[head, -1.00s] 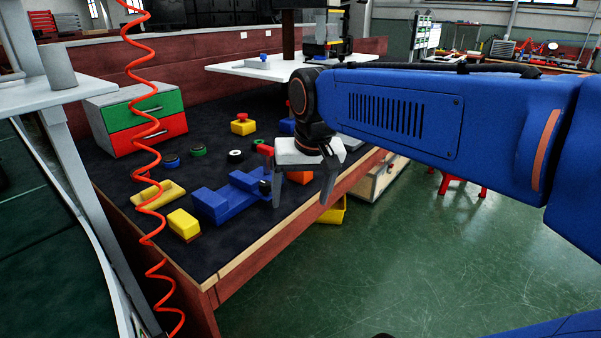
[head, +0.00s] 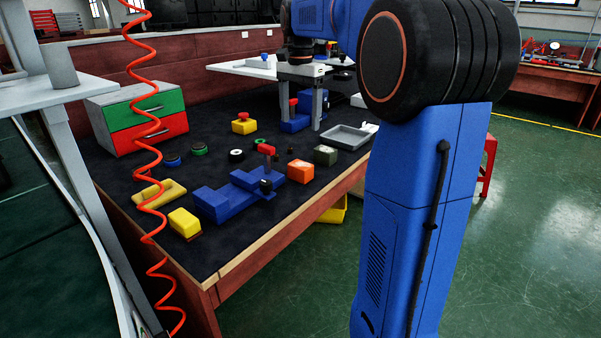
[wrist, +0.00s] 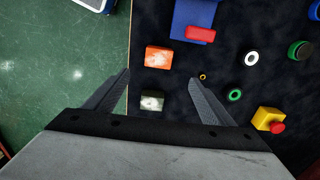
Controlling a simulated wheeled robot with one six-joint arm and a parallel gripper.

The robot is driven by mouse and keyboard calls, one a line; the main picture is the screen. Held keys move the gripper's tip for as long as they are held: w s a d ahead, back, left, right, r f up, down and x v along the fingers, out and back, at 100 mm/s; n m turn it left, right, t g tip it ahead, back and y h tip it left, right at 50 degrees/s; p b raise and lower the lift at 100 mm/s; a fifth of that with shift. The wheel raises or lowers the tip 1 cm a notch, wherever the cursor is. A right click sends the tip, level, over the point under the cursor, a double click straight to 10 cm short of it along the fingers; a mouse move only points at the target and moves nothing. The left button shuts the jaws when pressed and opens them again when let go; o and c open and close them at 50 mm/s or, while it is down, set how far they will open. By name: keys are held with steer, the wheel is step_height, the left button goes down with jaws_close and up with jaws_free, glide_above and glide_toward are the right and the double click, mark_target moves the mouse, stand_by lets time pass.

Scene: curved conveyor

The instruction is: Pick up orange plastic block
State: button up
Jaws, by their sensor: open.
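The orange block (head: 300,171) lies on the dark bench top near its front edge, just right of a blue fixture (head: 240,194) with a red handle. In the wrist view, the orange block (wrist: 158,57) shows slightly beyond the fingertips, between their lines. My gripper (head: 303,120) points down with its fingers apart and nothing between them. It is above the bench, farther back than the orange block and apart from it. The wrist view also shows the spread fingers of my gripper (wrist: 160,78).
A dark green block (head: 325,155) lies just behind and right of the orange one. A grey tray (head: 348,137) is farther right. A red coiled hose (head: 150,150) hangs at the left front.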

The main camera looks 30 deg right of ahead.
glide_toward(300, 164)
step_height(300, 164, down, 5)
steer(key=shift+f, duration=0.2)
steer(key=shift+s+f, duration=0.15)
steer(key=shift+f, duration=2.8)
steer(key=shift+c, duration=0.7)
steer(key=c, duration=1.1)
